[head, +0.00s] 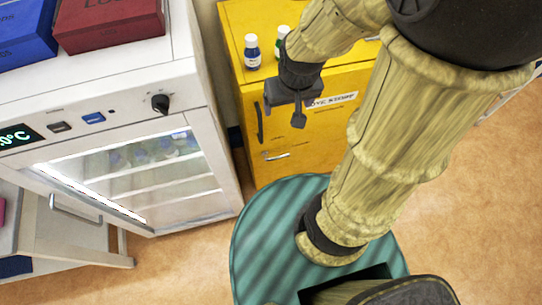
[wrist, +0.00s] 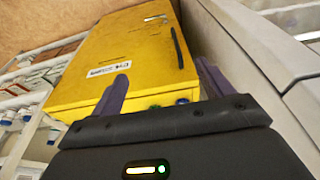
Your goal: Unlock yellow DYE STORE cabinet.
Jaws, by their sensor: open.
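The yellow cabinet (head: 323,143) stands on the floor right of the white glass-door unit, its door shut. Its white label (head: 333,100) is partly covered by my gripper; in the wrist view the label (wrist: 108,70) is upside down. The door has a black vertical handle (head: 260,122), also in the wrist view (wrist: 177,48). Below it is a small silver lever-like piece (head: 275,156), too small to tell if it is a key or a latch; it also shows in the wrist view (wrist: 155,17). My gripper (head: 283,114) is open and empty, near the door's upper part; its fingers (wrist: 162,72) point toward the door.
Floor at right is clear.

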